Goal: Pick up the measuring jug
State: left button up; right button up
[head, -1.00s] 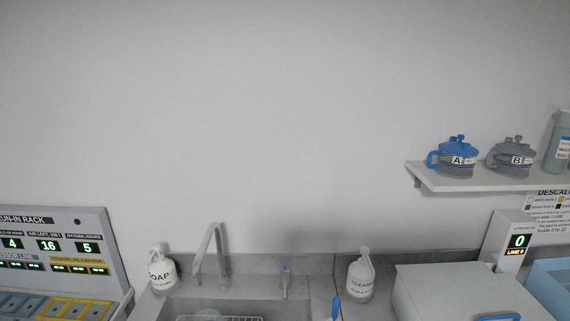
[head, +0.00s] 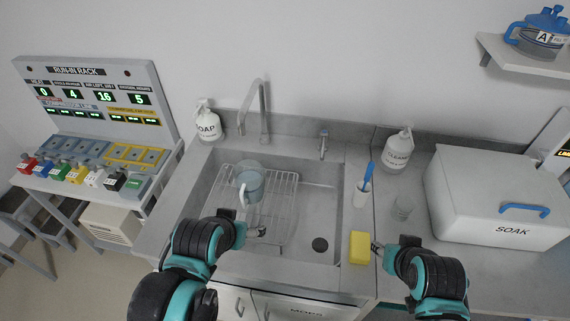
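A clear bluish jug with a pale handle (head: 252,182), which looks like the measuring jug, stands on a wire rack (head: 285,205) in the sink. My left gripper (head: 260,232) is over the front part of the sink, in front of the jug and apart from it. My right gripper (head: 376,247) is at the counter right of the sink, close beside a yellow sponge (head: 359,248). Both grippers look small here, and I cannot tell how far their fingers are apart. Nothing is seen held in either.
A faucet (head: 264,115) and soap bottle (head: 208,122) stand behind the sink (head: 325,210). A run-in rack (head: 90,95) is at left.

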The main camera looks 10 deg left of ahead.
aim_at(249, 176)
jog(key=k+l+z, duration=0.3)
jog(key=z, duration=0.2)
jog(key=k+l+z, duration=0.25)
jog(key=l+z, duration=0.25)
jog(key=k+l+z, duration=0.2)
jog(key=l+z, duration=0.3)
jog(key=j+u, duration=0.1)
jog(key=u, duration=2.15)
jog(key=i+j+u, duration=0.15)
jog(key=i+u, duration=0.75)
